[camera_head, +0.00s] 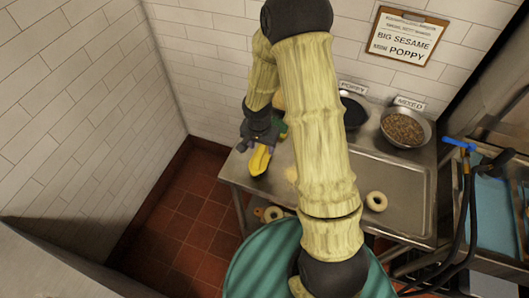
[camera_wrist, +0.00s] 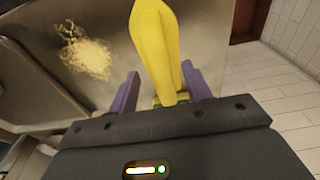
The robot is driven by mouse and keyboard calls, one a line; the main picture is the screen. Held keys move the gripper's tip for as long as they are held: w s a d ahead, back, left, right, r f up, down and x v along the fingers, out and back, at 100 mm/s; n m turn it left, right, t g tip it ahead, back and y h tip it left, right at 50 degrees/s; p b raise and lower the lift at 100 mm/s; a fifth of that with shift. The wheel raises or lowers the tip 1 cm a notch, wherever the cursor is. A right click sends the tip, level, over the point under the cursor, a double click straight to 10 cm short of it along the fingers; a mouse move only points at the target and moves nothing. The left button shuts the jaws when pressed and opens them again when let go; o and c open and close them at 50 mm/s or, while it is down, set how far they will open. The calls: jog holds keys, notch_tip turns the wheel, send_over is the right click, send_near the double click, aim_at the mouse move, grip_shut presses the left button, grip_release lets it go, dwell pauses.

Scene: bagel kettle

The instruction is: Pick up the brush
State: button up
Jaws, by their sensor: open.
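The brush (camera_head: 259,161) is a long yellow piece with a little green showing near my gripper; it is at the left end of the steel counter. In the wrist view the brush (camera_wrist: 158,45) runs up between the two purple fingers of my gripper (camera_wrist: 160,72), with green at its lower end. My gripper (camera_head: 262,143) is open around the brush, and a gap shows between the fingers and the yellow part. The brush's lower end is partly hidden by my gripper.
The steel counter (camera_head: 390,180) holds a bowl of mixed seeds (camera_head: 404,129) and a dark bowl (camera_head: 354,112). A bagel (camera_head: 376,201) lies at the front. Crumbly yellow bits (camera_wrist: 86,58) lie left of the brush. Tiled wall (camera_head: 215,65) stands behind.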

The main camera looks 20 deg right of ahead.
jog(key=shift+w+f, duration=0.2)
jog(key=shift+f, duration=1.1)
jog(key=shift+d, duration=0.1)
grip_shut()
jog(key=shift+r, duration=0.15)
notch_tip(320, 180, up, 10)
jog(key=shift+f, duration=0.1)
